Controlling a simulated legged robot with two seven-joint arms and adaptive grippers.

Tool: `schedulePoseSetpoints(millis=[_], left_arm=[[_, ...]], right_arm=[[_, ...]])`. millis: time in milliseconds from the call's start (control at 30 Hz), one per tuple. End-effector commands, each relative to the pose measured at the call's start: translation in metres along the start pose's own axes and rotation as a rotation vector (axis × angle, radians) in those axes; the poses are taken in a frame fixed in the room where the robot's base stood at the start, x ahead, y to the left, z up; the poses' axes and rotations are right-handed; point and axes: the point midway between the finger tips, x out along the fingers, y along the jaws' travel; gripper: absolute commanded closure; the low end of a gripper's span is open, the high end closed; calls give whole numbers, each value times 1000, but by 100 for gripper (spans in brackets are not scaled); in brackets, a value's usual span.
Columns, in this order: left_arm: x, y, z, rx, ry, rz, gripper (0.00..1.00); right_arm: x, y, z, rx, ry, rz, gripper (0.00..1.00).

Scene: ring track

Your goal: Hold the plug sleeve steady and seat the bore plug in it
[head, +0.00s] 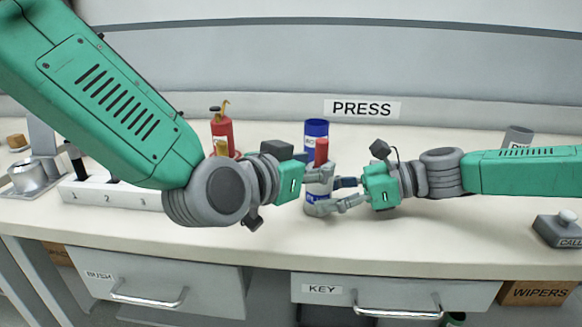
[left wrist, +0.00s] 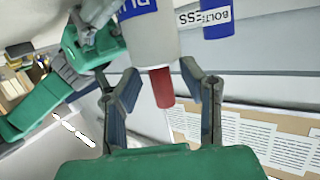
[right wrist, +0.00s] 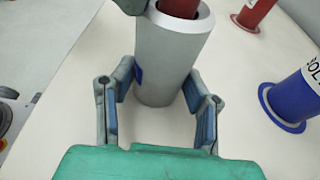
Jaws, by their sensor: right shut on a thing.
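The plug sleeve (head: 316,190) is a light grey cylinder with a blue label, upright on the worktop. My right gripper (head: 328,196) is shut on it from the right; the right wrist view shows the sleeve (right wrist: 170,60) between the two fingers. The red bore plug (head: 321,150) stands upright in the sleeve's top mouth, with a good part sticking out. How deep it sits is hidden. My left gripper (head: 316,170) is at the sleeve's top from the left. In the left wrist view its open fingers lie on either side of the plug (left wrist: 162,88), with gaps visible.
A blue bolt holder (head: 317,128) stands just behind the sleeve. A red container (head: 222,130) stands back left, near a white numbered block (head: 110,195). A call button box (head: 558,228) is at the right edge. Worktop in front of the sleeve is clear.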

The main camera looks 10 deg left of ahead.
Motion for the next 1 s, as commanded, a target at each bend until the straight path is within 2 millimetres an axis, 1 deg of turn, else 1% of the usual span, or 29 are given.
schedulePoseSetpoints(millis=[33,200,300,400,500,600,933,967,1000], left_arm=[[-12,-1,-1,0,2,-1,64],[-49,-1,-2,1,6,-2,64],[-66,-1,-2,0,7,-3,64],[-79,-1,-2,1,7,-3,64],[-87,-1,-2,0,8,-4,64],[-90,-1,-2,0,8,-4,64],[-89,-1,-2,0,9,-4,64],[-89,-1,-2,0,8,-4,64],[-89,-1,-2,0,9,-4,64]], right_arm=[[0,0,1,0,-1,-1,75],[0,0,0,0,0,0,75],[0,0,0,0,0,0,75],[0,0,0,0,0,0,75],[0,0,0,0,0,1,75],[0,0,-1,1,0,1,75],[0,0,-1,1,1,1,75],[0,0,-1,1,1,1,56],[0,0,-1,1,1,1,42]])
